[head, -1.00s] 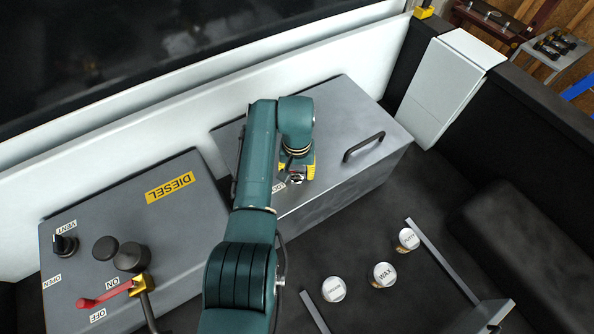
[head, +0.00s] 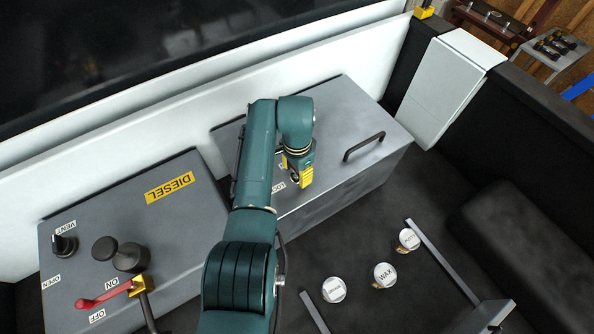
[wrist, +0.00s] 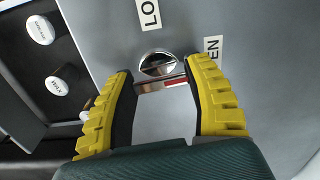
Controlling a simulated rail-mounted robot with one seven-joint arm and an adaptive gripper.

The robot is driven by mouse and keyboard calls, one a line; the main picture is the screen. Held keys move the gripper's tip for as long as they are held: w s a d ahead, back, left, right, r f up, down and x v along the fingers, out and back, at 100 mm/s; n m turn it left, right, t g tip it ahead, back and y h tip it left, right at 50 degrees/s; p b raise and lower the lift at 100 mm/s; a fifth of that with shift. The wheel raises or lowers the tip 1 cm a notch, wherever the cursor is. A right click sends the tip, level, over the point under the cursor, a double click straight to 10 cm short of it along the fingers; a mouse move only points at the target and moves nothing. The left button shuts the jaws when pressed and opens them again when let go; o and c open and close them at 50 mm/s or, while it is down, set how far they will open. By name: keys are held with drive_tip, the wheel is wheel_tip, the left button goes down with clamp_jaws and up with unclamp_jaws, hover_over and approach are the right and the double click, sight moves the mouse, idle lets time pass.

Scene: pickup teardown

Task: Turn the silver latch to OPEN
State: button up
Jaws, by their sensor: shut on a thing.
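In the head view my gripper (head: 301,178) is at the front edge of the box (head: 350,115) and hides most of the latch.
The box lid has a black handle (head: 364,147). To the left stands a grey DIESEL tank (head: 185,230) with a red lever (head: 103,296) and black knobs. Several white-lidded jars, including WAX (head: 385,273), stand on the dark floor at the right.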

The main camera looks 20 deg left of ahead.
drive_tip(key=shift+m, duration=0.7)
drive_tip(key=o, duration=1.2)
wheel_tip(320, 180, up, 12)
